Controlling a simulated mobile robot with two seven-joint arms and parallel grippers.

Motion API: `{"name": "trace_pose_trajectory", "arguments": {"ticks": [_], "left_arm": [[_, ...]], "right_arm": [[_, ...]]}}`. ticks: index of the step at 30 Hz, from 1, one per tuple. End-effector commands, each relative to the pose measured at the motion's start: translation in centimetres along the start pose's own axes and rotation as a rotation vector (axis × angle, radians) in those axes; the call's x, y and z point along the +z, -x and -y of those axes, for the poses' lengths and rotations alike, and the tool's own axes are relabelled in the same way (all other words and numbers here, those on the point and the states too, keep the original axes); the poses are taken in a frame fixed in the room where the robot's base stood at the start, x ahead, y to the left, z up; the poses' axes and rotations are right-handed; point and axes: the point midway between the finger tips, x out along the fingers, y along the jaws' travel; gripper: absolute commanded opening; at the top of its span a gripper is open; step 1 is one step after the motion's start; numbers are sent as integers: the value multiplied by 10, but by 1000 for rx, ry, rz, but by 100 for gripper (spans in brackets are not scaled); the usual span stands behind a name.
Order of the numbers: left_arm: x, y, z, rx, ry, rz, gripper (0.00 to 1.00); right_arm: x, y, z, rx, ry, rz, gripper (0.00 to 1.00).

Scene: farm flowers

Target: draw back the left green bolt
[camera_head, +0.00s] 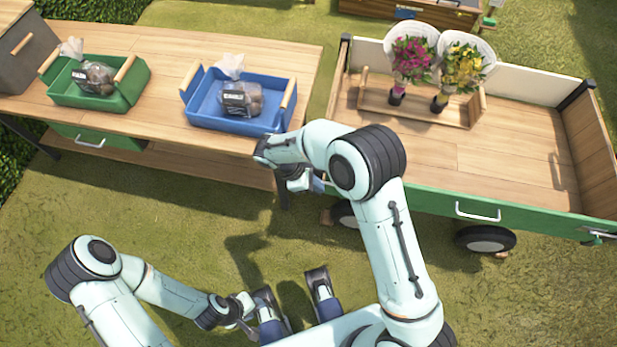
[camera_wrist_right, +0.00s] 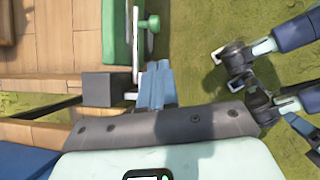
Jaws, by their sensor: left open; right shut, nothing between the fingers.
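The cart's green front panel (camera_head: 430,203) carries a pale bolt with a green knob at its right end (camera_head: 598,235). The left bolt is hidden behind my right arm in the head view. In the right wrist view a pale metal strip (camera_wrist_right: 135,50) with a green knob (camera_wrist_right: 154,24) lies along the green panel, near the dark corner post (camera_wrist_right: 103,88); this looks like the left bolt. My right gripper (camera_wrist_right: 157,80) is shut and empty, its fingers close beside the strip's lower end; contact is unclear. My left gripper (camera_head: 247,311) is open and empty, low over the grass.
The wooden table (camera_head: 165,105) at left holds a green crate (camera_head: 128,92) and a blue crate (camera_head: 205,110) with bagged goods. Two bouquets (camera_head: 412,58) stand in a wooden rack (camera_head: 425,107) on the cart bed. A white handle (camera_head: 477,212) sits mid-panel.

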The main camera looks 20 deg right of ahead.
Motion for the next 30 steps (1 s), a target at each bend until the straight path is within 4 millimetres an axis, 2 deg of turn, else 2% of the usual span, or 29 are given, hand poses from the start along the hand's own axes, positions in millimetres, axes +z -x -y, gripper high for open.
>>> {"name": "trace_pose_trajectory", "arguments": {"ticks": [1, 3, 9, 15, 25, 30], "left_arm": [[-1, -2, 0, 1, 0, -2, 43], [-2, -4, 1, 1, -1, -5, 43], [-3, -6, 1, 2, -1, -9, 43], [-4, -6, 1, 2, -1, -11, 43], [-4, -6, 1, 2, -1, -10, 43], [-2, -2, 0, 1, -1, -5, 43]], "right_arm": [[0, -13, 0, -3, -1, 3, 0], [0, -27, 0, -2, -1, 3, 0], [15, -50, 0, -1, -1, 1, 0], [21, -59, 0, 1, -1, 0, 0], [22, -59, 0, 1, -2, 0, 0], [44, -71, 4, 0, -3, 2, 0]]}}
